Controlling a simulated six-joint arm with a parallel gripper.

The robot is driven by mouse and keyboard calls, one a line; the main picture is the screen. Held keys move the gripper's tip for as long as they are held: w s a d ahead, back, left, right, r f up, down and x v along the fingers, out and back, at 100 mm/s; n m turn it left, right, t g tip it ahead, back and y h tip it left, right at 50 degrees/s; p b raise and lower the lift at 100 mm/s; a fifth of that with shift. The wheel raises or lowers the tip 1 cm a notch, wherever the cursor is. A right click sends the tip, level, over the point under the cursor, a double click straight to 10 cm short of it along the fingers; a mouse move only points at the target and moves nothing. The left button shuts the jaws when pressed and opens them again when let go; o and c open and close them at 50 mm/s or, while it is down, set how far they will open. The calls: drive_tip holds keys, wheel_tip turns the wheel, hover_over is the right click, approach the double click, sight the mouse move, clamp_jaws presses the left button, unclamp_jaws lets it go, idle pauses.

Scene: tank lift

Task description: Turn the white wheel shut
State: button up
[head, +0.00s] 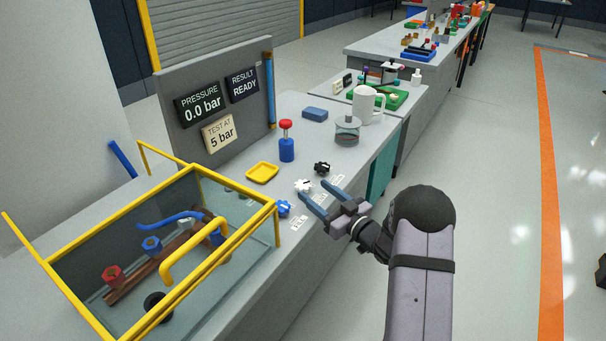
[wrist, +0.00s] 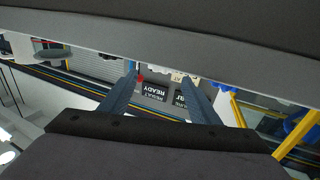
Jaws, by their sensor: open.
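The white wheel (head: 303,186) is a small lobed hand wheel on the grey bench, in the middle of a row near the front edge. A blue wheel (head: 283,208) is on its near left and a black wheel (head: 322,168) on its far right. My gripper (head: 318,192) is open and empty at the bench's front edge, its blue fingers pointing toward the wheel row. The fingertips appear close to the white wheel but not around it. In the wrist view both fingers (wrist: 158,76) show spread apart; I cannot clearly pick out the white wheel there.
The yellow-framed tank (head: 230,215) stands to the left. A yellow tray (head: 262,172), a blue cylinder with a red top (head: 286,145), a glass vessel (head: 347,131) and a white jug (head: 367,105) stand behind. The pressure sign (head: 200,105) reads 0.0 bar. Open floor lies right.

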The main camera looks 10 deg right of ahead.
sight(309, 189)
drive_tip(key=shift+s+d+f+n+g+y, duration=0.3)
drive_tip(key=shift+f+g+y, duration=0.1)
drive_tip(key=shift+y, duration=0.1)
drive_tip(key=shift+p+x, duration=0.55)
drive_tip(key=shift+x, duration=3.15)
drive_tip(key=c, duration=1.1)
